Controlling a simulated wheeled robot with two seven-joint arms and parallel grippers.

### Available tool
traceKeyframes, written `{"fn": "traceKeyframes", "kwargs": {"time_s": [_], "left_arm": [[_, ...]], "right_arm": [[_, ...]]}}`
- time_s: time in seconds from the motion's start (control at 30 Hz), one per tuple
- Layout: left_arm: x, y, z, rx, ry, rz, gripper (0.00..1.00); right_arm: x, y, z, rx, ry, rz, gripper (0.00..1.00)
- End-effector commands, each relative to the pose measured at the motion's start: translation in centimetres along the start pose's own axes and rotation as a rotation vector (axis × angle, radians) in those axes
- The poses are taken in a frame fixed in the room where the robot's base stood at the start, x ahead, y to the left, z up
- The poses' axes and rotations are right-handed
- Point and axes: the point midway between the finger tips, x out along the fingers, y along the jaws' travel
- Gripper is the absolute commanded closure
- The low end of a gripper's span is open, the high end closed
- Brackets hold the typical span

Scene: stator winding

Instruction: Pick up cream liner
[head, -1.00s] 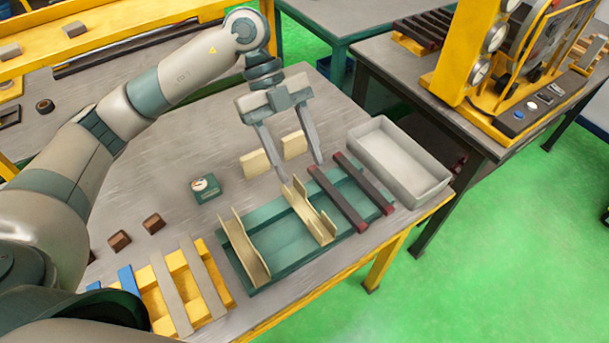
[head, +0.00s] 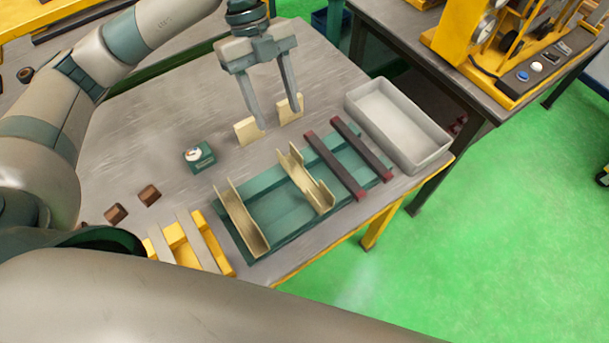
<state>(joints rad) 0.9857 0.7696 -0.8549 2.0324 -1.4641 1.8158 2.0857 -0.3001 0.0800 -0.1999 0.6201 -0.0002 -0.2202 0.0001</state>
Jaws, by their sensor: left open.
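Two cream liners shaped like open channels lie on the green tray, one at its left end (head: 243,222) and one near its middle (head: 305,182). Two small cream pieces, a left one (head: 246,132) and a right one (head: 288,111), stand on the table behind the tray. My left gripper (head: 279,132) is open and empty, pointing down. In the picture its fingers overlap the two small cream pieces, behind the middle liner. Its height above the table is hard to tell. My right gripper is out of view.
Two dark bars with red ends (head: 347,160) lie across the right part of the green tray (head: 273,203). A grey bin (head: 437,160) stands to the right. A small green box with a dial (head: 200,157) and brown blocks (head: 149,194) are to the left. A yellow rack (head: 218,247) is nearby.

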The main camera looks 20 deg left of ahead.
Motion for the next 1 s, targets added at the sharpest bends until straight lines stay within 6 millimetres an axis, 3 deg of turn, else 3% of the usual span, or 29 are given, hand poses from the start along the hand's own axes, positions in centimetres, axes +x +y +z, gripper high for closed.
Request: {"fn": "traceKeyframes", "kwargs": {"time_s": [0.6, 1.0], "left_arm": [[9.7, 0.0, -0.1, 0.000, 0.002, 0.002, 0.49], [10.4, -0.1, 0.0, 0.001, 0.000, 0.000, 0.49]], "right_arm": [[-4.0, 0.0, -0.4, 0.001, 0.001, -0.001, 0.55], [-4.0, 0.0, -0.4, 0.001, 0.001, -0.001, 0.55]]}}
